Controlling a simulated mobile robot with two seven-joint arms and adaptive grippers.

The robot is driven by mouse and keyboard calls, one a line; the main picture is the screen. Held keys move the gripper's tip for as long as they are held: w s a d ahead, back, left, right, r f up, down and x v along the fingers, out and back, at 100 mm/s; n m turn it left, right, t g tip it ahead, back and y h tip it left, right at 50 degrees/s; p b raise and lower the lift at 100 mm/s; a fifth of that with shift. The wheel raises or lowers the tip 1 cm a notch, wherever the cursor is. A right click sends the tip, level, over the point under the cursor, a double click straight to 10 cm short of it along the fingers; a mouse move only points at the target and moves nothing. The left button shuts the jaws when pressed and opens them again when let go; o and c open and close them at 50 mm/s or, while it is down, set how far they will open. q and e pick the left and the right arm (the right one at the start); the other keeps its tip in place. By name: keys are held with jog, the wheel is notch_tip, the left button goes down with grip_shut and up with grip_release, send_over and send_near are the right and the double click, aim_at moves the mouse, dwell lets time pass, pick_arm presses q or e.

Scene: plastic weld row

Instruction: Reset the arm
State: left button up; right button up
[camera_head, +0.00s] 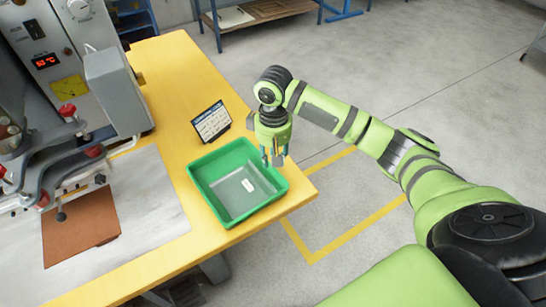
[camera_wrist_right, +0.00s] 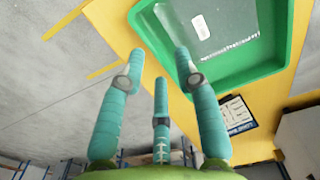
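My right arm comes in from the right in the head view, bent at its green joints. Its right gripper (camera_head: 275,158) points down beside the back right rim of the green tray (camera_head: 213,209). In the right wrist view, the teal fingers of the right gripper (camera_wrist_right: 160,62) are spread apart with nothing between them. One fingertip overlaps the rim of the tray (camera_wrist_right: 273,62) in that view; I cannot tell whether it touches. My left gripper is not in view.
The tray stands on a yellow table (camera_head: 172,62) near its right edge. A printed card (camera_head: 211,122) stands behind it. A grey machine (camera_head: 60,60) with a red display fills the left. A brown plate (camera_head: 80,226) lies before it. Floor right of the table is open.

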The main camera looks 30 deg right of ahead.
jog(key=s+a+f+n+t+y, duration=0.2)
jog(key=s+a+f+n, duration=0.1)
jog(key=s+a+f, duration=0.75)
jog(key=s+d+r+m+t+h, duration=0.2)
jog(key=s+d, duration=0.3)
jog(key=s, duration=0.7)
notch_tip(320, 180, down, 24)
jog(key=s+g, duration=0.2)
jog(key=s, duration=0.1)
jog(key=s+d+f, duration=0.3)
jog(key=s+f, duration=1)
jog(key=s, duration=0.1)
jog(key=shift+g, duration=0.4)
jog(key=shift+s, duration=0.1)
